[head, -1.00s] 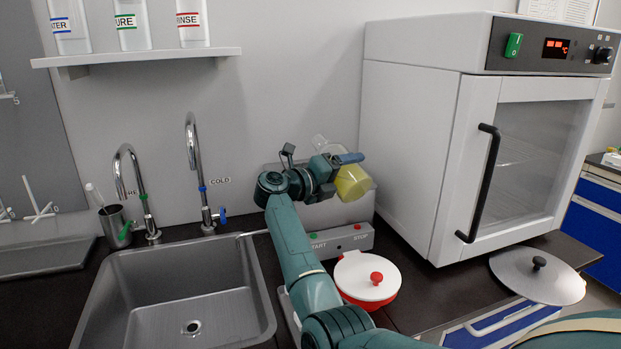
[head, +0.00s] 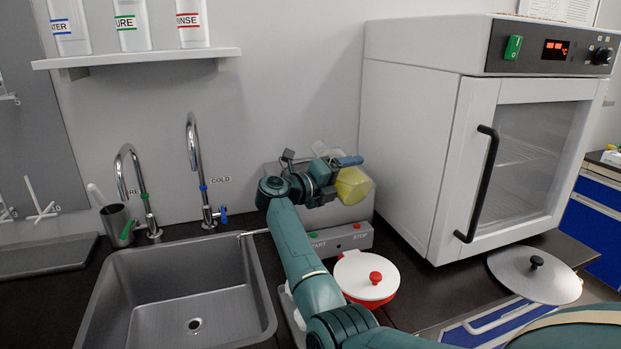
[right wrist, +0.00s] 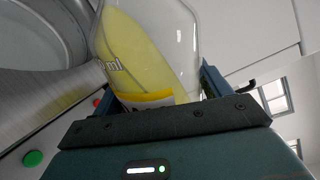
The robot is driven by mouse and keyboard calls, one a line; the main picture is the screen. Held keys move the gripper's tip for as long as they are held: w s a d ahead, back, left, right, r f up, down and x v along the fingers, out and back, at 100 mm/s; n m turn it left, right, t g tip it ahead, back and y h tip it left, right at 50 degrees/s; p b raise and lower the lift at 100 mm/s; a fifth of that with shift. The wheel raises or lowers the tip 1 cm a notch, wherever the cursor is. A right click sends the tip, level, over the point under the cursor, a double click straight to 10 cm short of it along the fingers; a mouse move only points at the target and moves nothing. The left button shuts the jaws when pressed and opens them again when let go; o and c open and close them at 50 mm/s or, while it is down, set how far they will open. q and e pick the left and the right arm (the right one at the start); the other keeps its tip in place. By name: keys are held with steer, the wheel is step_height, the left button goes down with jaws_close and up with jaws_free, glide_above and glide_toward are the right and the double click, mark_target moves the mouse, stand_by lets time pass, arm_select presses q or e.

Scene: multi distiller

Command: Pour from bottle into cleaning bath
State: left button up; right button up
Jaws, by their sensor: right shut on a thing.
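A clear bottle with yellow liquid (head: 353,187) is held above the cleaning bath (head: 345,239), a grey box with a START/STOP front panel. The bottle is tilted, its clear neck toward the upper left and the yellow liquid toward the lower right. My right gripper (head: 346,162) is shut on the bottle. In the right wrist view the bottle (right wrist: 140,55) sits between the fingers (right wrist: 160,92), its liquid surface slanting; its mouth is out of frame. The round metal basin of the bath (right wrist: 88,30) shows at the upper left there. My left gripper is not in view.
A sink (head: 130,300) with two taps is at the left. A red pot with a white lid (head: 358,272) stands in front of the bath. A white oven (head: 415,160) stands close on the right. A metal lid (head: 520,284) lies at the right. A shelf with bottles (head: 140,58) is above.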

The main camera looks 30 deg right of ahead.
arm_select(q)
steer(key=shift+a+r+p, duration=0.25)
steer(key=shift+p, duration=0.3)
arm_select(e)
steer(key=shift+s+f+n, duration=0.1)
steer(key=shift+n, duration=0.2)
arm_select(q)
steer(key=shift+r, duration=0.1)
arm_select(e)
steer(key=shift+r, duration=0.2)
arm_select(q)
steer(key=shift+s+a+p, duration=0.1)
steer(key=shift+p, duration=0.35)
arm_select(e)
steer(key=shift+w+r+n, duration=0.2)
steer(key=shift+n, duration=0.1)
arm_select(q)
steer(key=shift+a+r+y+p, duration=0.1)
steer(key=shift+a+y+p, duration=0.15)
steer(key=shift+p, duration=0.3)
arm_select(e)
steer(key=shift+w+r+n, duration=0.25)
steer(key=shift+r+n, duration=0.25)
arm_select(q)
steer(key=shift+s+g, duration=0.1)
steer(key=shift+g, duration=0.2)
arm_select(e)
steer(key=shift+f, duration=0.15)
